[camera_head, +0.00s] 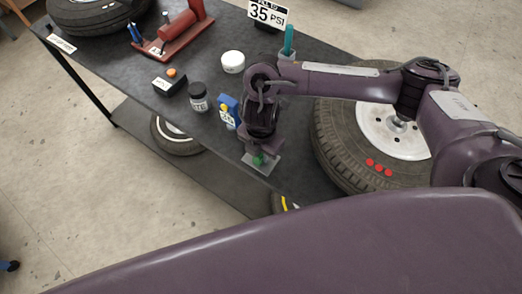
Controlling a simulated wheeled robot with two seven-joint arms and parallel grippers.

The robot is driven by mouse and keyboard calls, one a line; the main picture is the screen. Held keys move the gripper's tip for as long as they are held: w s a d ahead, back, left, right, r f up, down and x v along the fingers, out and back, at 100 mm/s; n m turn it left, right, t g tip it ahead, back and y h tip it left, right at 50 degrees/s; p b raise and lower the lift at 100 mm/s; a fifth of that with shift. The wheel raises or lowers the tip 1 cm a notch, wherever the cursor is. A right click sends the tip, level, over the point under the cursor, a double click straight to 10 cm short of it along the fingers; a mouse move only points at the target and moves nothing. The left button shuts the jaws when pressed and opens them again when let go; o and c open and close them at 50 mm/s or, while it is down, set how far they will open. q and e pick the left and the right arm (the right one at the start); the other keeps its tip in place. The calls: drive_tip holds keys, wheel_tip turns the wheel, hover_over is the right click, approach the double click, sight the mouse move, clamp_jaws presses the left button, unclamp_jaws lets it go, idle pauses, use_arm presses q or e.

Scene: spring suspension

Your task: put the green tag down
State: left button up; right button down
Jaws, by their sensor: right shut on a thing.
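The green tag (258,160) shows as a small green patch at the tips of my right gripper (257,154), which is shut on it. My gripper points down near the front edge of the dark table and hides most of the tag. A small pale grey plate (270,166) lies right below or behind the tag at that edge. I cannot tell whether the tag touches it. My left gripper is not in view.
Left of my right gripper, a blue and yellow item (227,109), a dark jar (199,98) and a white round tub (232,62) stand on the table (130,75). A large tyre (335,145) is at the right. A red tool (180,35) lies far left.

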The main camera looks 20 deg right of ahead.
drive_tip(key=shift+f, duration=0.2)
drive_tip(key=c, duration=1.3)
unclamp_jaws()
drive_tip(key=shift+r, duration=0.1)
drive_tip(key=shift+o, duration=0.2)
drive_tip(key=shift+r, duration=0.55)
wheel_tip(320, 180, up, 10)
drive_tip(key=shift+f+p, duration=0.1)
drive_tip(key=shift+p, duration=0.9)
drive_tip(key=shift+r, duration=0.7)
